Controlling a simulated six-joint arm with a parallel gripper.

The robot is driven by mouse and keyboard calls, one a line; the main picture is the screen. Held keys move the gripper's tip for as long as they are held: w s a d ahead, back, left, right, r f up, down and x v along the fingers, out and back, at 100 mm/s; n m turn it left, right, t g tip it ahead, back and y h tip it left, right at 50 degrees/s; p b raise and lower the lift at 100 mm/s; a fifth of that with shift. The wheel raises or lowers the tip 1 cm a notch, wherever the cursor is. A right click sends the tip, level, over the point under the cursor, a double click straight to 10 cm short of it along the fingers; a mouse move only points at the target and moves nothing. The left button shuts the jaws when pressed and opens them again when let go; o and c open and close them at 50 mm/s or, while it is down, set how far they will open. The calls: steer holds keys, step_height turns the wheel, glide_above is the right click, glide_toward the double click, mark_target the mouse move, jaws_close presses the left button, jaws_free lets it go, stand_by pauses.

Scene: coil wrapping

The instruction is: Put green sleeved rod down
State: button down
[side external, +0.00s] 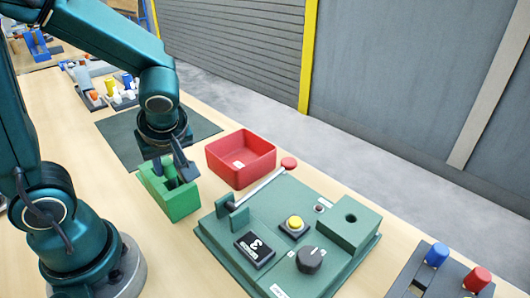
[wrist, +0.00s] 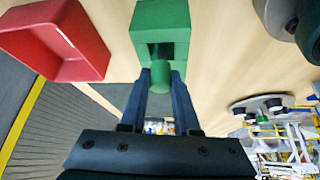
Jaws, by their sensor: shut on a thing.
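The green sleeved rod (wrist: 161,76) shows in the wrist view as a short green cylinder between my two fingertips. My gripper (wrist: 160,82) is shut on it. A green block (wrist: 160,15) with a dark square opening lies just beyond the fingertips, and the rod's far end overlaps that opening. In the side view my gripper (side external: 177,172) points down at the green block (side external: 178,207), low over its top. The rod is mostly hidden there by the fingers. I cannot tell how far the rod is in the block or whether it touches it.
A red open tray (side external: 240,170) stands right of the block, close by. A green control panel (side external: 225,240) with a lever, yellow button and black knob lies in front. A dark mat (side external: 118,140) lies behind. Bare table is left of the block.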

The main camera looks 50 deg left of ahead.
steer(key=c, duration=0.6)
jaws_free()
steer(key=shift+f, duration=0.1)
steer(key=shift+c, duration=0.2)
steer(key=shift+r, duration=0.4)
steer(key=v, duration=1.2)
steer(key=s+d+f+m+t+h, duration=0.1)
steer(key=d+f+m+t+h, duration=0.3)
steer(key=m, duration=1.2)
steer(key=shift+s+d+h, duration=0.25)
steer(key=shift+d+h, duration=0.15)
steer(key=shift+h, duration=0.5)
